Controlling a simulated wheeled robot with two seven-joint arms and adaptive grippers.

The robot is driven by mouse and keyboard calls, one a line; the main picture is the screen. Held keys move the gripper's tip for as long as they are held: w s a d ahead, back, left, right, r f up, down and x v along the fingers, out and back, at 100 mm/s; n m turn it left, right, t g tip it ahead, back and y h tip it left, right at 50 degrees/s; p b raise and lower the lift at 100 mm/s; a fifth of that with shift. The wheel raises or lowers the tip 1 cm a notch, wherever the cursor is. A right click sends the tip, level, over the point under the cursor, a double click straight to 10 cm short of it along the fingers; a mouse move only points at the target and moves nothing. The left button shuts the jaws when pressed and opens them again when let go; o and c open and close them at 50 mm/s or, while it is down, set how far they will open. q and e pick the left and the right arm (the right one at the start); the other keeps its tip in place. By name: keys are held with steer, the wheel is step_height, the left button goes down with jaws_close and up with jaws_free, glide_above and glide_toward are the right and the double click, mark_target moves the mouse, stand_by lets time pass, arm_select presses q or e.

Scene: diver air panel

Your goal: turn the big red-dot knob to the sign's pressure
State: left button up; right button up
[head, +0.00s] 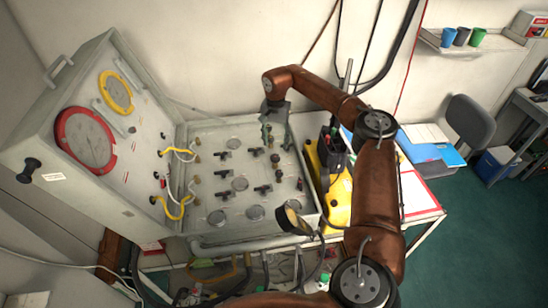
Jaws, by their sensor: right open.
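The diver air panel (222,160) is an open grey case with several black valve handles and round dials. Its raised left part carries a large red-rimmed gauge (86,139) and a yellow-rimmed gauge (116,92). A big black knob (30,170) sticks out at the lower left of that part, beside a small white label (53,177); its writing is too small to read. I cannot make out a red dot on the knob. My right gripper (268,138) points down, open, over the back right of the panel, apart from the black knob. My left gripper is out of view.
Yellow hoses (178,208) loop across the case's hinge side. A round gauge (296,219) stands at the front right edge. A yellow case (335,200) and papers lie on the table to the right. A chair (470,122) and a cup shelf (475,48) are further right.

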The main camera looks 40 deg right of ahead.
mark_target(275, 157)
steer(key=shift+f+p, duration=0.5)
steer(key=shift+f, duration=3.5)
steer(key=c, duration=1.2)
